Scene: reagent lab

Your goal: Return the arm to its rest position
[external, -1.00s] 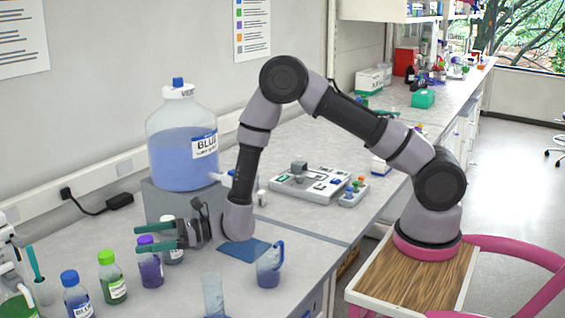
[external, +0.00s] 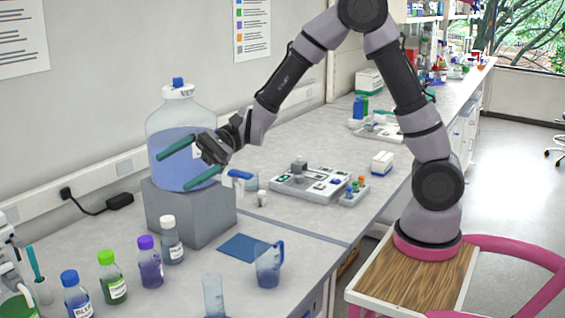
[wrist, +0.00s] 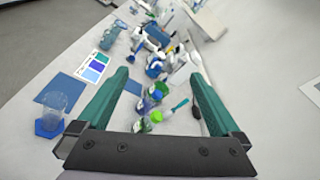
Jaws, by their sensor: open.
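My gripper (external: 190,164) is open and empty. Its two green fingers point left and stand apart in front of the large blue-liquid carboy (external: 180,128), well above the bench. The wrist view also shows my gripper (wrist: 158,95) with its fingers wide apart and nothing between the tips. My arm (external: 345,60) is raised, its elbow at the top edge of the external view.
A jug (external: 268,266) stands by a blue mat (external: 243,247). Several capped bottles, such as the purple one (external: 150,264), stand at front left. The carboy rests on a grey block (external: 188,212). A grey device (external: 305,182) sits on the bench.

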